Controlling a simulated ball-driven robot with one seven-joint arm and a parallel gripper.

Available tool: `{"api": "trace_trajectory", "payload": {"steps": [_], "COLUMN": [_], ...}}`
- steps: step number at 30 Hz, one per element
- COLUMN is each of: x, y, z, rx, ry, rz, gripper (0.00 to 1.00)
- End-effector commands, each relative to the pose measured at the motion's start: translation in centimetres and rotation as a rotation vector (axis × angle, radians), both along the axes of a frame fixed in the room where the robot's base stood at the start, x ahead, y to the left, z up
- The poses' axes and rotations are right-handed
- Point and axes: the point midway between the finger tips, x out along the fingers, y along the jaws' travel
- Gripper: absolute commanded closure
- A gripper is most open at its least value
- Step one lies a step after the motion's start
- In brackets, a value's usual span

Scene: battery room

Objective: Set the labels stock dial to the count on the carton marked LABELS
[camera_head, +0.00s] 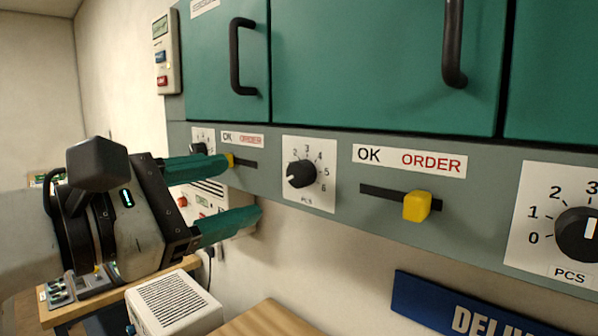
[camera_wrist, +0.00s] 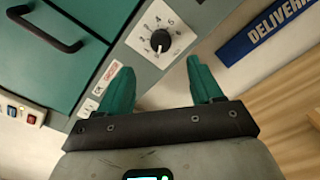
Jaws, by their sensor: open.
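A black dial (camera_head: 302,174) on a white plate marked PCS is on the grey panel, with its pointer toward the low, lower-left end of its scale. A second dial (camera_head: 577,236) is at the right edge, its pointer roughly upright. A third dial (camera_head: 199,147) at the left is partly hidden by my gripper. I read no LABELS name on any dial, and no carton marked LABELS is in view. My gripper (camera_head: 241,188) is open and empty, left of the middle dial and apart from it. In the wrist view a dial (camera_wrist: 160,40) lies just beyond the fingertips (camera_wrist: 160,66).
A yellow slider (camera_head: 417,206) sits beneath an OK/ORDER label (camera_head: 410,161); another yellow slider (camera_head: 230,160) is near my upper finger. Green cabinet doors (camera_head: 385,60) with black handles are above. A blue sign (camera_head: 470,308), a white vented box (camera_head: 172,303) and wooden surfaces are below.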

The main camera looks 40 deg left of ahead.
Motion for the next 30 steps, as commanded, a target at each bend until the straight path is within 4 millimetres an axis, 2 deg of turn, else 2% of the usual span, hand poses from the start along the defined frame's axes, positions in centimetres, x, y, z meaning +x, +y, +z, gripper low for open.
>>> {"api": "trace_trajectory", "payload": {"steps": [9,15,21,30], "x": [5.6,8.5,9.9,10.0], "y": [-0.5,-0.7,-0.8,-0.8], "z": [0.2,0.1,0.0,-0.1], "rx": [-0.002,-0.002,0.0,0.0], "ry": [0.002,0.001,0.001,0.001], "rz": [-0.002,-0.002,0.0,0.0], "gripper": [0.35,0.35,0.35,0.35]}}
